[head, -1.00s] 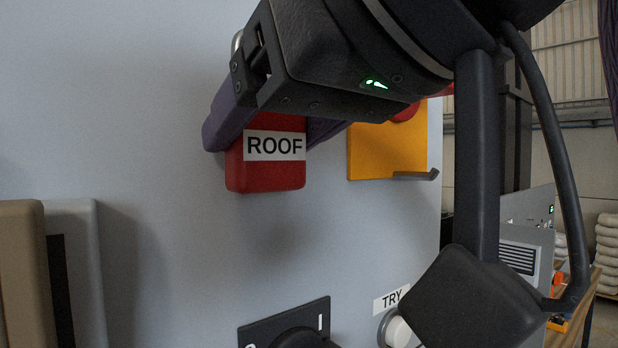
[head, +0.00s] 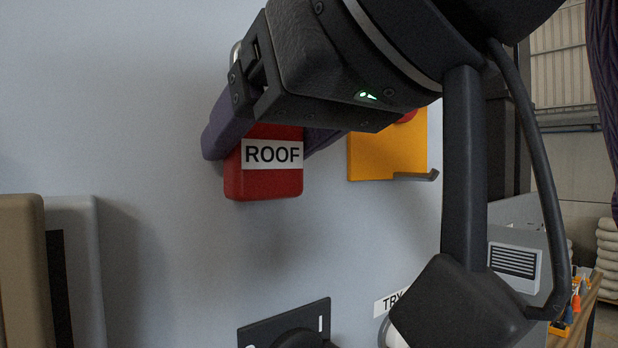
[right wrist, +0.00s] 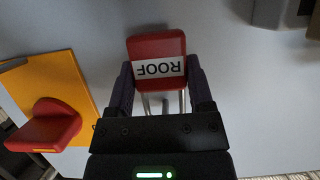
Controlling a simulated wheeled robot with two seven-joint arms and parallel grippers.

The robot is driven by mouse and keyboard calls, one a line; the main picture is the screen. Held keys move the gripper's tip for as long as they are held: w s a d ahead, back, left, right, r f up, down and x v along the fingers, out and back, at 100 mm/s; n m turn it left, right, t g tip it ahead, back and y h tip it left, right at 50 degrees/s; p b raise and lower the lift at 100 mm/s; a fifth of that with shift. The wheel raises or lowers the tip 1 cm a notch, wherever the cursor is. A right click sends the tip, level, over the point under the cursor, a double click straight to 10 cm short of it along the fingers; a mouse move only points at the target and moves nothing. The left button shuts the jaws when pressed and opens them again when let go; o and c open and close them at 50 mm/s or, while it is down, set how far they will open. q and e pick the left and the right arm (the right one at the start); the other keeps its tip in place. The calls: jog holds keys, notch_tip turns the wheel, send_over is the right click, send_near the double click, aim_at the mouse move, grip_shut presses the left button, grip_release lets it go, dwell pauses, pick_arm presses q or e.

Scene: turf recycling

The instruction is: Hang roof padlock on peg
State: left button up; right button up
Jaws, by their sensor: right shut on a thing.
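The red roof padlock (head: 264,184) with its white ROOF label is held upright against or close to the grey panel; the gap cannot be told. My right gripper (head: 268,138) is shut on it, a purple finger on each side. The right wrist view also shows the padlock (right wrist: 156,48) between the fingers, with two shackle legs (right wrist: 183,103) running toward the gripper. A short grey rod (right wrist: 165,106), possibly the peg, shows between the legs. The shackle's top is mostly hidden by my gripper. My left gripper is out of view.
A black rotary switch (head: 290,330) and a TRY label (head: 388,301) are below. Tan and grey boxes (head: 20,270) stand out at lower left.

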jog(key=o, duration=1.3)
jog(key=shift+s+d, duration=0.2)
jog(key=shift+s, duration=0.05)
jog(key=b+v, duration=0.2)
jog(key=v, duration=0.7)
jog(key=shift+d+b, duration=0.1)
jog(key=shift+b, duration=0.3)
